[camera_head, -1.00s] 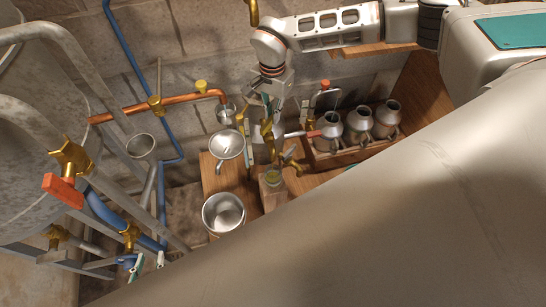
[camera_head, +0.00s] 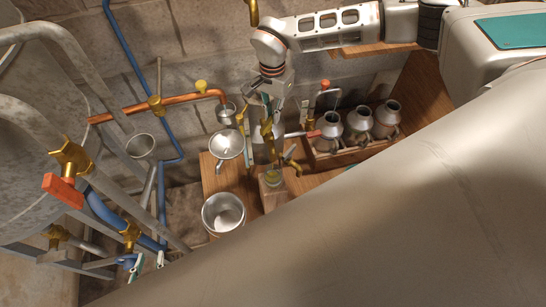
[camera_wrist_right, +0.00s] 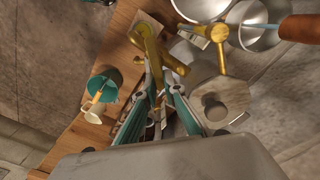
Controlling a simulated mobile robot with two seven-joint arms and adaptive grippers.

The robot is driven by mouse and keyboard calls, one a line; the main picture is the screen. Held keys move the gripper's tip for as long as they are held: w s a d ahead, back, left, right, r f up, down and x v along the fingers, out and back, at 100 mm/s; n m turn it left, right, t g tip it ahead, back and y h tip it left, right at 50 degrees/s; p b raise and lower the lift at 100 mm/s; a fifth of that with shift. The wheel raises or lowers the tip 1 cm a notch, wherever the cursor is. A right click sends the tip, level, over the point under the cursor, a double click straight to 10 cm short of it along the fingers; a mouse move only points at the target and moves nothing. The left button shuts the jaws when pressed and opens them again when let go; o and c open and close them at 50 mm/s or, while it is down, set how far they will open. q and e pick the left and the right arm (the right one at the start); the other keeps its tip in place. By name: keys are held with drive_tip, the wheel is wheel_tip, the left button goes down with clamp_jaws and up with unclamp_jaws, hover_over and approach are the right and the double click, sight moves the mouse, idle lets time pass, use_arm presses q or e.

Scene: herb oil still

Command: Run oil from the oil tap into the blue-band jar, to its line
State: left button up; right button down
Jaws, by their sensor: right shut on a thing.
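My right gripper (camera_wrist_right: 158,100) is shut on a brass part, apparently the handle of the oil tap (camera_wrist_right: 150,45); the fingers partly cover the hold. In the head view my right gripper (camera_head: 262,122) comes down from above, beside the grey metal vessel and brass tap parts (camera_head: 268,148). A small glass jar (camera_head: 272,179) with a yellow-green look stands on a wooden block just below. I cannot make out its blue band, line or oil level, nor a stream. My left gripper (camera_head: 149,268) is low at the left, its fingers apart and empty.
A steel pot (camera_head: 223,213) stands left of the jar and a funnel (camera_head: 227,145) behind it. Several metal cans (camera_head: 358,122) sit in a wooden rack at right. A copper pipe (camera_head: 180,102) and steel frame fill the left. A teal cup (camera_wrist_right: 104,84) shows in the wrist view.

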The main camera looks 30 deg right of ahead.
idle(0.5)
drive_tip(key=m, duration=0.3)
drive_tip(key=shift+s+d+m, duration=0.15)
drive_tip(key=shift+s+m, duration=0.15)
drive_tip(key=shift+s, duration=0.05)
drive_tip(key=shift+s+m, duration=0.1)
drive_tip(key=shift+m, duration=0.2)
idle(5.0)
drive_tip(key=m, duration=0.3)
drive_tip(key=shift+s+m, duration=0.3)
drive_tip(key=shift+s, duration=0.1)
